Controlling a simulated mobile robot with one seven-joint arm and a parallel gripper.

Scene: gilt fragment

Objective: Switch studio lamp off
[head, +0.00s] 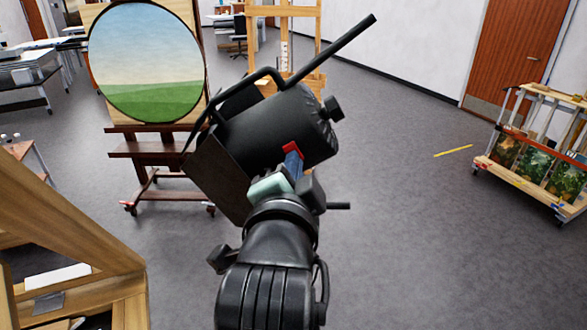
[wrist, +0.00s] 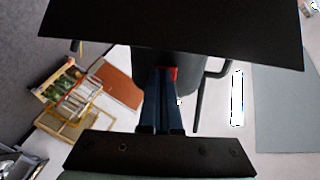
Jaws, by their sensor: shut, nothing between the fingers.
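The studio lamp (head: 275,128) is a black cylinder with a yoke handle and a dark flap (head: 214,172), tilted in the middle of the head view. A small red part (head: 291,146), which looks like its switch, shows on its near side. My gripper (head: 294,160) has blue fingers, shut and empty, with the tips right at this red part. In the wrist view, the closed fingers (wrist: 161,78) point at the lamp, and the red part (wrist: 173,73) shows just beside and behind their tips. I cannot tell whether they touch it or how the switch is set.
An easel with a round landscape painting (head: 147,62) stands behind on the left. A wooden frame (head: 75,240) is close at lower left. A rolling rack of paintings (head: 535,160) stands at right. The grey floor (head: 400,240) between is clear.

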